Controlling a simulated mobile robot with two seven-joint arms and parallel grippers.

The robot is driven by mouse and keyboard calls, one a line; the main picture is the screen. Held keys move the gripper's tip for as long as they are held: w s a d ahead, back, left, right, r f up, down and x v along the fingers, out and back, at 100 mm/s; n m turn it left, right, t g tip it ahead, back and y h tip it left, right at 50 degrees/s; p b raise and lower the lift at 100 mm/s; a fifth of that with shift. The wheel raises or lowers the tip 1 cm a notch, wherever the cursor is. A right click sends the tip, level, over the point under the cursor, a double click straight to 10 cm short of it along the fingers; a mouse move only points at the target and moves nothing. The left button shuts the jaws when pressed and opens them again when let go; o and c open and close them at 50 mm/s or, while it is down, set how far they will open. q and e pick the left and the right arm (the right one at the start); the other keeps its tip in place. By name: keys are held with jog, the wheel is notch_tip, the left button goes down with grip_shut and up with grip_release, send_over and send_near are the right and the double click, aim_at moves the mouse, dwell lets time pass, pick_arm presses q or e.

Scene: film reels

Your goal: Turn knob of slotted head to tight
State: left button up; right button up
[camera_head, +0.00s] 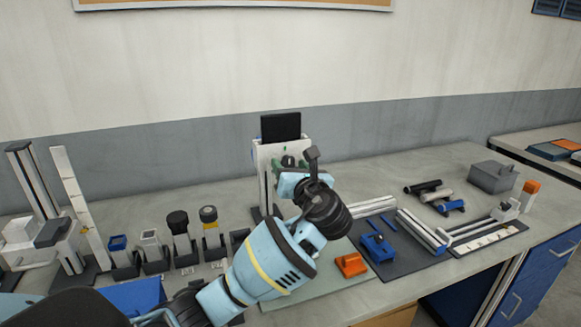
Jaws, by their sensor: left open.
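A pale upright device (265,158) with a black screen (281,126) on top stands near the wall at the middle of the table. A small dark knob (288,160) with green marks near it shows on its front, above my left gripper. I cannot tell which way the knob is turned. My left gripper (292,172) is open, close in front of the device. My wrist hides the lower part of the device, and I cannot tell whether the fingers touch the knob. My right gripper is not in view.
Several small holders with blue, black and yellow-topped parts (178,230) stand to the left. An orange block (351,264) and a blue block (378,247) lie to the right, before a rail (421,231). A grey box (492,176) stands farther right.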

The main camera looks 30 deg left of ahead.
pick_arm(q)
jog(key=v, duration=0.7)
jog(key=shift+d, duration=0.15)
jog(key=shift+s, duration=0.15)
